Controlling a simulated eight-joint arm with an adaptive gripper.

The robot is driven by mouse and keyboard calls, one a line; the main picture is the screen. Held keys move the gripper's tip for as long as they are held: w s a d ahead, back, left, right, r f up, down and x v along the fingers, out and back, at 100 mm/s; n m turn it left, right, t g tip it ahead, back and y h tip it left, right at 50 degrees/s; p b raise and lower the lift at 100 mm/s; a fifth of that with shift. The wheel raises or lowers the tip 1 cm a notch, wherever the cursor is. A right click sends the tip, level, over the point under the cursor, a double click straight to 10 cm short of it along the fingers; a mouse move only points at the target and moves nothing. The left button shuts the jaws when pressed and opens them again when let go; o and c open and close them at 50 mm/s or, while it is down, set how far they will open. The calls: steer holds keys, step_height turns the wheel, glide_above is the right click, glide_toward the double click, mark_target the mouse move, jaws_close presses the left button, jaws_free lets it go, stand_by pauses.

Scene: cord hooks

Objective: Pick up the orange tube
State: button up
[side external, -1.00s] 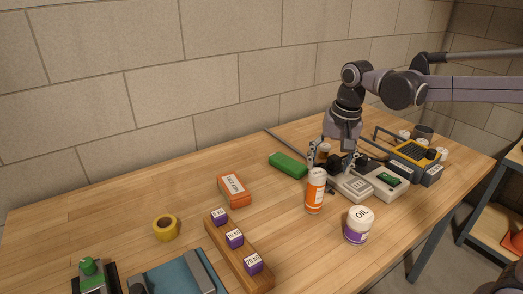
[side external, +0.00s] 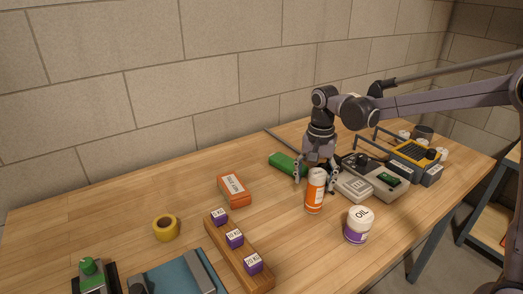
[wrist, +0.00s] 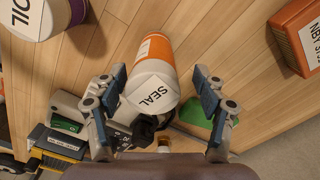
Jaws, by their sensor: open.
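The orange tube (side external: 315,196) stands upright on the wooden table, with a white cap and a white band. In the wrist view the tube (wrist: 157,50) shows its cap, marked SEAL, toward me. My gripper (side external: 315,178) points down just behind the tube in the side view, with one finger on each side of it in the picture. In the wrist view my gripper (wrist: 158,85) has its fingers wide apart, with the cap between them in the picture and clear gaps at both sides. No contact shows. I cannot tell how far the fingertips are above or behind the tube.
The OIL jar (side external: 359,226) stands to the right of the tube. A grey device (side external: 354,186) and a green block (side external: 287,164) are close behind. An orange box (side external: 234,190) and a wooden rack (side external: 240,255) with purple-sided blocks lie left. Bare table lies between rack and tube.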

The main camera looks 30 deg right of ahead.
mark_target(315, 193)
steer(key=shift+s+d+f, duration=0.1)
steer(key=shift+s+f, duration=0.05)
steer(key=shift+f, duration=1.15)
steer(key=shift+s+d+f, duration=0.1)
steer(key=shift+f, duration=1.15)
steer(key=c, duration=1.4)
